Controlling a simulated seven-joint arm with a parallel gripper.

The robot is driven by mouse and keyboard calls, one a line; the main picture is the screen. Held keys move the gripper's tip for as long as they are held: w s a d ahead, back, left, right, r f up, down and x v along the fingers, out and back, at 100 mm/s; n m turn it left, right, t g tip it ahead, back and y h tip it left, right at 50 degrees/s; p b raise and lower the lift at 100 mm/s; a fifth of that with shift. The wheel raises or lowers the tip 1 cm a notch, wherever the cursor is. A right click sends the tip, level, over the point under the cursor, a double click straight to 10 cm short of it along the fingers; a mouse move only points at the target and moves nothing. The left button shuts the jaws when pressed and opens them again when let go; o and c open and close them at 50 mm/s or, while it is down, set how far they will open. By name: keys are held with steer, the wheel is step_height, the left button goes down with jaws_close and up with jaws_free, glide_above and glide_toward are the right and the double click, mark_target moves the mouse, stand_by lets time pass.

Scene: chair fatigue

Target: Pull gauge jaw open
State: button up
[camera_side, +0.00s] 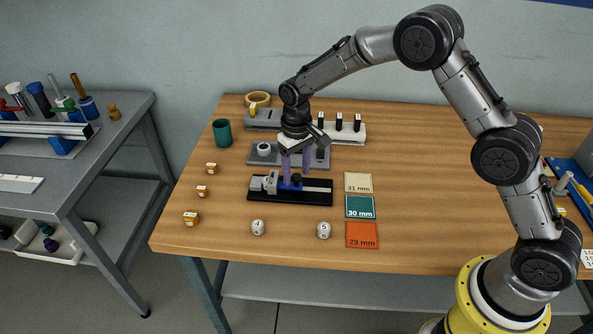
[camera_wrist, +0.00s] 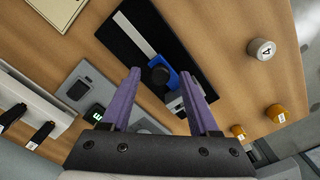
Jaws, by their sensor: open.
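The gauge (camera_side: 318,197) lies on the wooden table, with a long black base, a pale scale bar and a grey fixed end at its left. Its blue sliding jaw (camera_side: 284,187) carries a dark round knob (camera_side: 297,178). In the wrist view the black base (camera_wrist: 124,38) runs diagonally, and the knob (camera_wrist: 158,76) shows between my fingertips on the blue jaw (camera_wrist: 174,79). My gripper (camera_side: 296,179) points down over the gauge with two purple fingers apart. It also shows in the wrist view (camera_wrist: 161,73). I cannot tell whether either finger touches the knob.
A grey plate (camera_side: 262,158) with a display stands just behind the gauge. Size cards (camera_side: 359,206) lie to its right. Numbered white blocks (camera_side: 258,227) sit in front, small orange blocks (camera_side: 202,191) to the left, beside a green cup (camera_side: 222,132).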

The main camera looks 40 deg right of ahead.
steer(key=shift+f, duration=0.2)
jaws_close()
steer(key=shift+r, duration=0.1)
stand_by(1.3)
